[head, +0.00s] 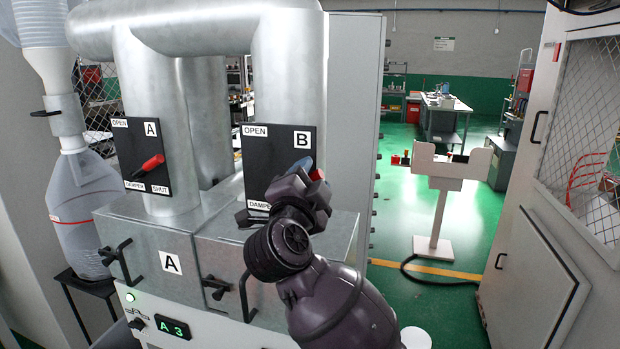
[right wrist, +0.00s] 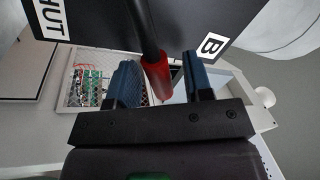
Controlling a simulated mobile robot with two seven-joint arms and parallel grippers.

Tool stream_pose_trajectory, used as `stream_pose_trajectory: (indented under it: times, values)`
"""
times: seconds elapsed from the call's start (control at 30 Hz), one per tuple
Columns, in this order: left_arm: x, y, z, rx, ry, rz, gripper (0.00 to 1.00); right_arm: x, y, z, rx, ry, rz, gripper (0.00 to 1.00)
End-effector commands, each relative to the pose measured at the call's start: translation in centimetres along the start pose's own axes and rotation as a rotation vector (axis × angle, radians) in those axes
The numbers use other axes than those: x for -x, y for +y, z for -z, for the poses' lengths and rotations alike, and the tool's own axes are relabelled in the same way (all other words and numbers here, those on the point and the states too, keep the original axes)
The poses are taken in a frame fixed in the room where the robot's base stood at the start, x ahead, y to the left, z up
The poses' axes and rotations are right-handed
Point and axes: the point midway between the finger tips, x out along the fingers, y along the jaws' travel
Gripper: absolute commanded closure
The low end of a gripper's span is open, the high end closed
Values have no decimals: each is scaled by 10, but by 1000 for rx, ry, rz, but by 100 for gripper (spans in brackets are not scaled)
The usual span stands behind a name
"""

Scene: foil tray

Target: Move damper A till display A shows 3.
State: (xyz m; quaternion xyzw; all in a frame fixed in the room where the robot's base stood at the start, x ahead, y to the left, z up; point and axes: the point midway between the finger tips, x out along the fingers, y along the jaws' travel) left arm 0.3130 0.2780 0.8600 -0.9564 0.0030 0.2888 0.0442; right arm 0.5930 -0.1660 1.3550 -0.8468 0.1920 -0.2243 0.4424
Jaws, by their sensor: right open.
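Display A (head: 173,328) on the lower cabinet reads "A 3" in green. Damper A is a black plate (head: 133,185) marked OPEN and SHUT, with a red-handled lever (head: 150,165) slanting up to the right; no gripper is near it. My right gripper (head: 308,176) is in front of the damper B plate (head: 283,142) and hides most of its lever. In the right wrist view my right gripper (right wrist: 159,65) is open, with a red handle (right wrist: 157,80) on a dark rod between its blue fingers. Whether a finger touches it I cannot tell. My left gripper is not in view.
Metal boxes with black handles (head: 115,254) stand under the ducts, one labelled A. A white stand (head: 435,195) is on the green floor to the right. A mesh-fronted cabinet (head: 545,255) stands at the right edge. The floor between is mostly clear.

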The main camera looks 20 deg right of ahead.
Motion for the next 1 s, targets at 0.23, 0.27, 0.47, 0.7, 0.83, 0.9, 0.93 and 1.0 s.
stream_pose_trajectory:
  times: [0.23,0.27,0.47,0.7,0.83,0.9,0.93,1.0]
  values:
    - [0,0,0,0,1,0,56,0,0,0,0,0,0,64]
    - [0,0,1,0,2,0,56,0,0,0,0,0,0,69]
    - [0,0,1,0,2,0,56,0,0,0,0,0,0,99]
    - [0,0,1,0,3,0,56,0,0,0,2,-1,0,100]
    - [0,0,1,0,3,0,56,0,-2,0,20,-4,2,100]
    - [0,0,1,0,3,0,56,0,-4,0,42,-8,4,100]
    - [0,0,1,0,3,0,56,0,-5,0,52,-10,5,100]
    - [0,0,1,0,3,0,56,-1,-8,-1,86,-18,8,100]
